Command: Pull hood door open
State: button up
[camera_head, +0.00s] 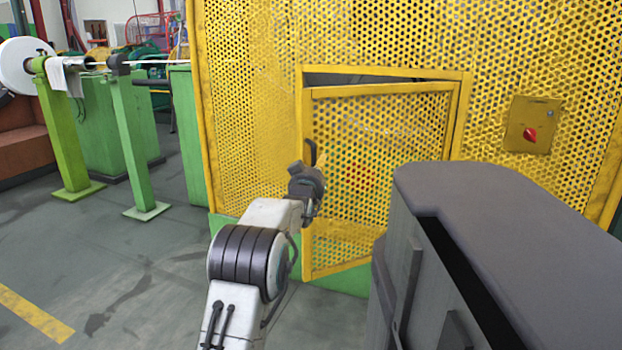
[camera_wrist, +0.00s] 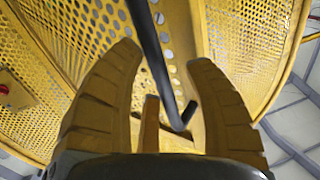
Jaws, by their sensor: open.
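The hood door (camera_head: 385,125) is a yellow perforated panel in a yellow frame. It stands slightly ajar, with a dark gap along its top and its left edge swung outward. Its black handle (camera_head: 310,152) is on the left edge. My gripper (camera_head: 320,168) is at the handle, close in front of the door. In the wrist view my gripper (camera_wrist: 163,60) is open, with a yellow finger on each side. The handle (camera_wrist: 155,55) shows as a dark bar running between the fingers. I cannot tell whether either finger touches it.
The yellow perforated hood (camera_head: 250,80) surrounds the door. A box with a red switch (camera_head: 530,135) is right of the door. Green stands (camera_head: 130,140) and a white reel (camera_head: 22,65) are at the left. The grey floor (camera_head: 130,260) at the lower left is clear.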

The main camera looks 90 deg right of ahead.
jog(key=w+a, duration=0.2)
jog(key=a, duration=0.9)
jog(key=shift+a, duration=0.25)
jog(key=shift+o, duration=0.3)
jog(key=shift+w, duration=0.1)
